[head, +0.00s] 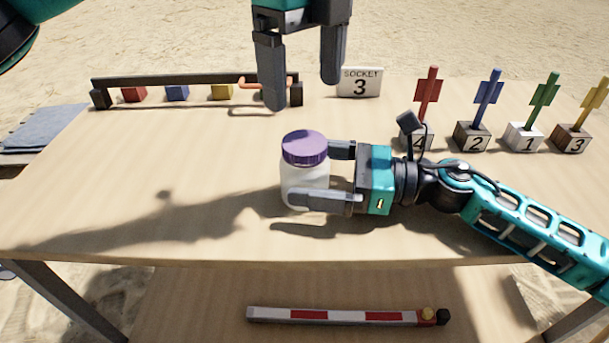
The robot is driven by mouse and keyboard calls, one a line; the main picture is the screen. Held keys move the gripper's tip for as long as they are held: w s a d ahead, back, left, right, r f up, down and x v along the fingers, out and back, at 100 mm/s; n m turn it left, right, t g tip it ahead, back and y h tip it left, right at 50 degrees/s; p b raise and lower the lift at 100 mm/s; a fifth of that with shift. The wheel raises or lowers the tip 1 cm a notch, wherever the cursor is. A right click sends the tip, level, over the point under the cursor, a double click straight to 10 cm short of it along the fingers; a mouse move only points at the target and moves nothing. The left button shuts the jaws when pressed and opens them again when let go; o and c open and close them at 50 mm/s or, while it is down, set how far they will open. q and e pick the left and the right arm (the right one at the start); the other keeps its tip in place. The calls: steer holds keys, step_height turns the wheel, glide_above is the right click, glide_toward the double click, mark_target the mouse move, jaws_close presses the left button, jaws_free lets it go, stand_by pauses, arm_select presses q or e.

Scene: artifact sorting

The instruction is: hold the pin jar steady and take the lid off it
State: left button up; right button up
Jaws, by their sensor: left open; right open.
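The pin jar (303,181) stands upright on the table, a whitish, cloudy body with a purple lid (305,147) on top. My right gripper (325,175) comes in from the right at jar height. Its two open fingers reach along the jar, one at the far side and one in front; whether they touch it I cannot tell. My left gripper (304,94) is above and behind the jar, pointing down, with its fingers wide apart and nothing between them. What the jar holds cannot be made out.
A dark rack (190,79) with red, blue and yellow blocks stands at the back left. Several numbered blocks with coloured posts, including a red one (428,97), line the right. A striped bar (330,316) lies below. The table's left (130,190) is clear.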

steer(key=shift+w+a, duration=0.1)
steer(key=shift+a, duration=0.4)
